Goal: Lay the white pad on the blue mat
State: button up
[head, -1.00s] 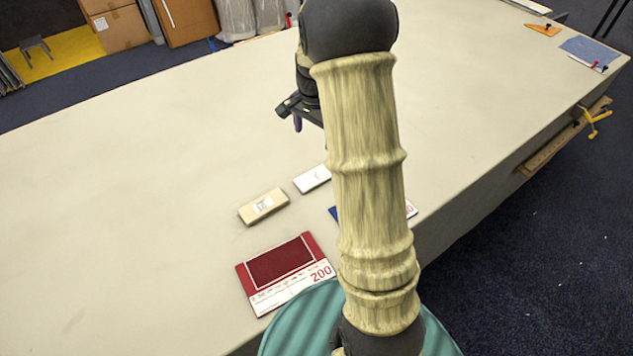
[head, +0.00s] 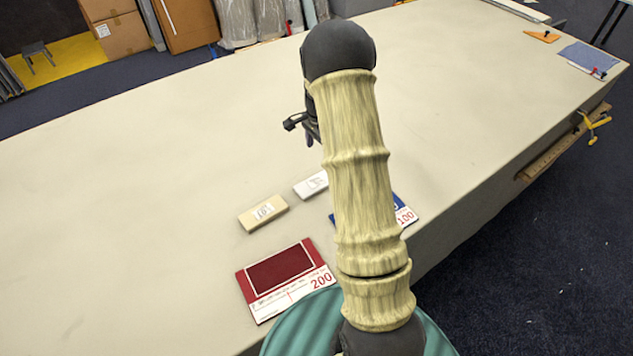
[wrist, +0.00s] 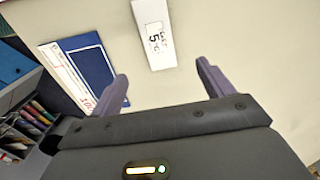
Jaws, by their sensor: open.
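The white pad (head: 311,185) lies flat on the table, its right end partly behind my arm. In the wrist view the white pad (wrist: 153,34), with a printed label, lies just beyond the fingertips, roughly in line with the gap. The blue mat (head: 399,204) with a white "100" strip is partly hidden by my arm. In the wrist view the blue mat (wrist: 84,66) lies left of the pad, apart from it. My gripper (wrist: 161,68) is open and empty, with the fingers spread above the table. In the head view it is mostly hidden behind my arm.
A tan pad (head: 264,213) lies left of the white pad. A red mat (head: 285,272) marked "200" lies nearer the front edge. The table (head: 180,150) is clear around and beyond them. A shelf with coloured items (wrist: 30,122) stands off the table edge.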

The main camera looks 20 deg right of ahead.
jog(key=p, duration=0.2)
send_over(318, 182)
jog(key=f, duration=0.6)
jog(key=shift+w+d+f, duration=0.35)
jog(key=shift+f, duration=0.05)
jog(key=shift+f, duration=0.1)
jog(key=shift+s+a+f, duration=0.1)
jog(key=shift+s+f, duration=0.05)
jog(key=shift+f, duration=0.1)
jog(key=shift+s+a+f+p, duration=0.1)
jog(key=shift+f+p, duration=0.5)
jog(key=shift+f, duration=0.55)
jog(key=shift+a+f+p, duration=0.1)
jog(key=shift+f+p, duration=0.45)
jog(key=shift+f, duration=0.55)
jog(key=c, duration=1.1)
jog(key=shift+r, duration=0.1)
